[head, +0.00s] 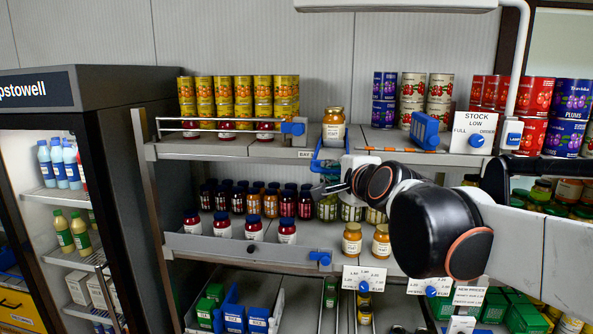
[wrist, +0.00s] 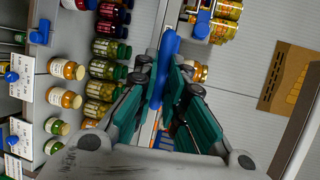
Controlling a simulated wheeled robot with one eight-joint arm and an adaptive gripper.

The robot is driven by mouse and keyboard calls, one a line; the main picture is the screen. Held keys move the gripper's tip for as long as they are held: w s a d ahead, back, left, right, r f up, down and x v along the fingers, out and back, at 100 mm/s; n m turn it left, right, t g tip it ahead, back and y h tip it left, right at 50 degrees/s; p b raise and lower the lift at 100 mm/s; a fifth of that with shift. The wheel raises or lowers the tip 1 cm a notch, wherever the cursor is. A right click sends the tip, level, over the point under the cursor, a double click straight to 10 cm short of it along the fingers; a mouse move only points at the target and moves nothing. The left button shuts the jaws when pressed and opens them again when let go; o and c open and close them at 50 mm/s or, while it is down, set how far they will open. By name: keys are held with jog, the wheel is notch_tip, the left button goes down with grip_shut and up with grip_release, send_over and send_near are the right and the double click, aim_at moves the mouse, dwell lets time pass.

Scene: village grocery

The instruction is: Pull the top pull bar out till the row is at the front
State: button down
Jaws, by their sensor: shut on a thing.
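The top pull bar (head: 325,160) is blue and sits at the front edge of the top shelf (head: 215,149). An orange-yellow jar (head: 333,127) stands upright just behind it, at the shelf front. My gripper (head: 330,188) reaches the bar from the right; my arm partly hides its fingers in the head view. In the wrist view my gripper (wrist: 165,80) has its teal-padded fingers on both sides of the blue bar (wrist: 169,44) and is shut on it. The jar (wrist: 201,73) shows partly behind a finger. Anything behind the front jar is hidden.
A wire rail with a blue end block (head: 293,128) stands left of the bar. A blue divider (head: 424,130) and a stock sign (head: 473,132) stand to the right. Below are jars (head: 352,239) and another blue tab (head: 320,258). A fridge (head: 100,110) stands at left.

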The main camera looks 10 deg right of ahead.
jog(key=c, duration=1.7)
grip_release()
jog(key=shift+o, duration=0.2)
jog(key=v, duration=1.2)
jog(key=s+f+n+g+b, duration=0.3)
jog(key=f+b, duration=0.7)
jog(key=f, duration=0.9)
jog(key=s+f+n+g+h+b, duration=0.1)
jog(key=s+f+n+b, duration=0.6)
jog(key=f, duration=1.3)
jog(key=s+f+n+g+b, duration=0.4)
jog(key=f+n+b, duration=0.4)
jog(key=f+b, duration=0.7)
notch_tip(320, 180, down, 4)
jog(key=shift+s+f+g, duration=0.15)
jog(key=shift+s+g, duration=0.15)
jog(key=shift+s, duration=0.1)
